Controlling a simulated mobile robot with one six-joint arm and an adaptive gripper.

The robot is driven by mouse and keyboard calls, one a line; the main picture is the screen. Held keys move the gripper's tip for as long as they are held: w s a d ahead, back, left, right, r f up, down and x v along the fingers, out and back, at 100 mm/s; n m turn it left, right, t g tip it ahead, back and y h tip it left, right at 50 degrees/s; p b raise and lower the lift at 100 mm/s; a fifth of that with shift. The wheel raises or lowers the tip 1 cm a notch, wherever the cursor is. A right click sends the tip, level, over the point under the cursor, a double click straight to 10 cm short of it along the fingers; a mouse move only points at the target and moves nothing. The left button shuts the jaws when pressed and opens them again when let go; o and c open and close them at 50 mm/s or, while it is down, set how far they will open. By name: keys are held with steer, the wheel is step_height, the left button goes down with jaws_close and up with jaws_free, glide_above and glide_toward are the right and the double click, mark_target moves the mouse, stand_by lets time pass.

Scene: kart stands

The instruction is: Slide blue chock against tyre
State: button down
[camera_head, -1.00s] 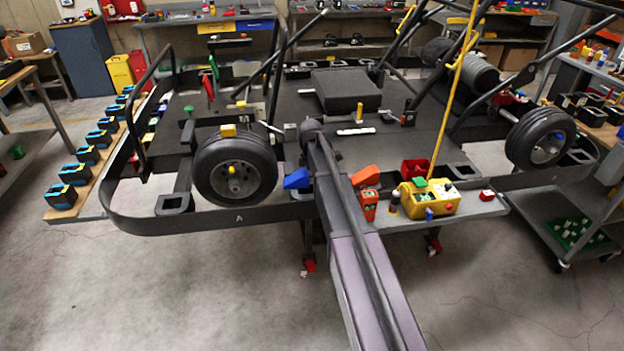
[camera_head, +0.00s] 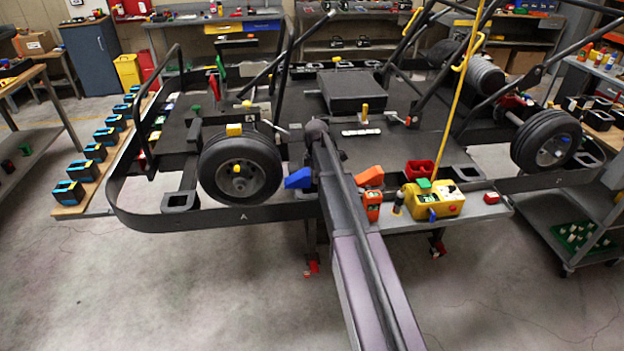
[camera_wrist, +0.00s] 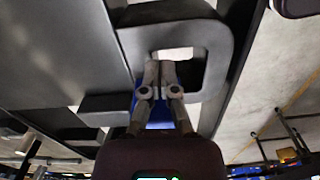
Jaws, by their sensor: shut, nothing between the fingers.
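The blue chock (camera_head: 299,179) sits on the near rail of the stand, just right of the left tyre (camera_head: 262,160). In the head view its left end is very near the tyre's right side; I cannot tell whether they touch. My arm covers the area just right of the chock and hides my gripper there. In the wrist view my gripper (camera_wrist: 160,66) is shut with its fingers together and nothing between them. Blue of the chock (camera_wrist: 160,117) shows behind and between the fingers; contact is unclear.
An orange chock (camera_head: 370,176) lies right of my arm, near an orange device (camera_head: 373,206) and a yellow control box (camera_head: 434,200) on the grey shelf.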

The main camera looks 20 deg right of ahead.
mark_target(301, 173)
steer(key=d, duration=0.2)
steer(key=shift+s+d, duration=0.3)
steer(key=shift+d, duration=0.05)
steer(key=shift+r+p, duration=0.7)
step_height(301, 173, up, 9)
steer(key=p, duration=0.8)
steer(key=shift+f+p, duration=0.15)
steer(key=shift+p, duration=0.2)
steer(key=c, duration=0.8)
jaws_free()
steer(key=shift+a, duration=0.1)
steer(key=o, duration=0.7)
steer(key=shift+w+a+r+p, duration=0.2)
steer(key=shift+a+r+p, duration=0.25)
steer(key=shift+o, duration=0.5)
steer(key=w+a+r+p, duration=0.1)
steer(key=a+r+p, duration=0.3)
steer(key=a, duration=0.2)
steer(key=shift+w+a, duration=0.25)
steer(key=shift+w, duration=0.1)
